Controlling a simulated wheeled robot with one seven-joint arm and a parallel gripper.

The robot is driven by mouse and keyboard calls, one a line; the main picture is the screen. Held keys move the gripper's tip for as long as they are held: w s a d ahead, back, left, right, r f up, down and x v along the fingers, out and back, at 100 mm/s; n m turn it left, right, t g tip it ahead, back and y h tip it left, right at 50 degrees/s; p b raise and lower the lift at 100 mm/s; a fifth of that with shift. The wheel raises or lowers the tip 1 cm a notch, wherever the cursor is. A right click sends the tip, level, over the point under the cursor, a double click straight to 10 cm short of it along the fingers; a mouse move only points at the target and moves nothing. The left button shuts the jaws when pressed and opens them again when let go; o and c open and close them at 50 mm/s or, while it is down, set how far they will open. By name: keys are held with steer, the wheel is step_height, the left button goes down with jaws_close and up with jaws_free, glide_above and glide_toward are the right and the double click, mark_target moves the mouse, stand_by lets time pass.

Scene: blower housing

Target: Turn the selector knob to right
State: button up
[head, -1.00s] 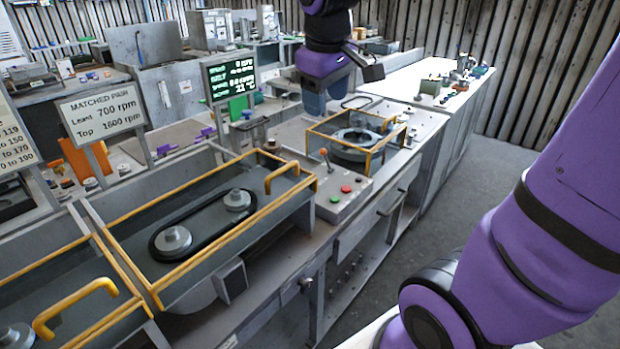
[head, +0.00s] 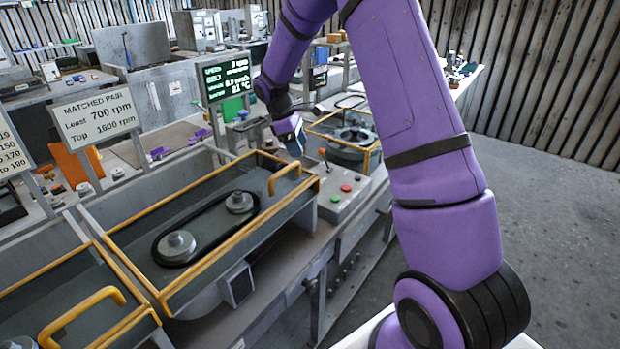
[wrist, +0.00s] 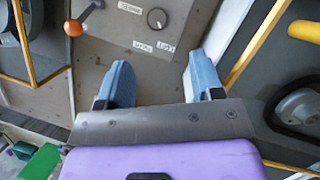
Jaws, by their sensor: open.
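The selector knob (wrist: 156,18) is a small round dark knob on the grey panel, near the top of the wrist view. Small white labels (wrist: 142,47) surround it, their text too small to read. Which way its pointer faces is not clear. My gripper (wrist: 160,70) is open and empty, its two blue fingers spread over the panel. The knob lies between the finger lines but beyond the tips, not touched. In the head view my gripper (head: 291,140) hangs over the control box's far end, and I cannot make out the knob there.
An orange-tipped lever (wrist: 73,28) stands left of the knob in the wrist view. The control box (head: 338,205) carries red (head: 346,188) and green (head: 335,199) buttons. Yellow guard frames flank the panel, one over the belt drive (head: 205,228). A lit display (head: 227,79) stands behind.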

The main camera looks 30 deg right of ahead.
steer(key=x, duration=0.8)
steer(key=w+x, duration=0.1)
steer(key=x, duration=0.3)
steer(key=shift+s+f, duration=0.1)
steer(key=shift+f, duration=0.25)
steer(key=c, duration=0.9)
